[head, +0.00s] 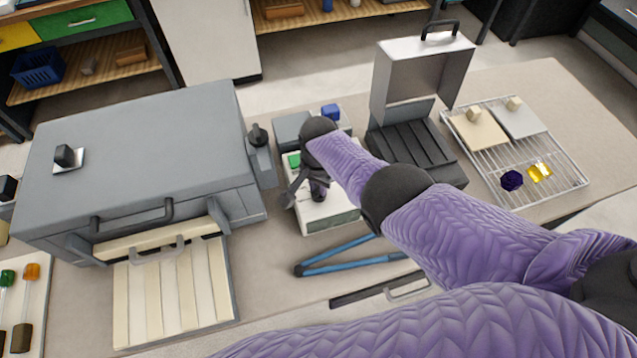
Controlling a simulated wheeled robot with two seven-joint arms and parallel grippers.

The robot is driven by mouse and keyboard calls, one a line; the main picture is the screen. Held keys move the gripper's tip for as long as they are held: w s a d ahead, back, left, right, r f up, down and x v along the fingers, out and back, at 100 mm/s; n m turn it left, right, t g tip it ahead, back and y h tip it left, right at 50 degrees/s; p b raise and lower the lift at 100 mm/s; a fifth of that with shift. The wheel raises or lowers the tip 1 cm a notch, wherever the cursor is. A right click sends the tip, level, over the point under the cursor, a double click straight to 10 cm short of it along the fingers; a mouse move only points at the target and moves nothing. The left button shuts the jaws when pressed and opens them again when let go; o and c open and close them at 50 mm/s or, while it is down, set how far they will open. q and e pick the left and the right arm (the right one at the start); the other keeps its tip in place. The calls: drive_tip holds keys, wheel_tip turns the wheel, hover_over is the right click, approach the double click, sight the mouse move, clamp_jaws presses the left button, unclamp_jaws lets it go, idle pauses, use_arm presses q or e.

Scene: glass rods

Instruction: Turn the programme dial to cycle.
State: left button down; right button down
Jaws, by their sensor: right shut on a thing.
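A white control box (345,210) with a green button (293,160) stands on the bench to the right of the large grey kiln-like box. My right gripper (310,194) reaches down over the white box from the right. Its fingers are shut on a dark piece at the box's top, which appears to be the programme dial (319,190). The gripper and wrist hide most of the dial, so its pointer and any cycle mark cannot be read. My left gripper is not in view.
The grey box (140,140) has a pale slatted tray (170,290) in front. An open metal case (410,140) and a wire rack (580,185) stand to the right. Blue-handled tongs (345,264) lie in front of the white box. Glass rods (30,275) lie at left.

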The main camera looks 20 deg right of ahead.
drive_tip(key=shift+w+r, duration=0.15)
drive_tip(key=c, duration=0.6)
unclamp_jaws()
drive_tip(key=shift+c, duration=0.2)
wheel_tip(320, 180, up, 10)
drive_tip(key=p, duration=0.7)
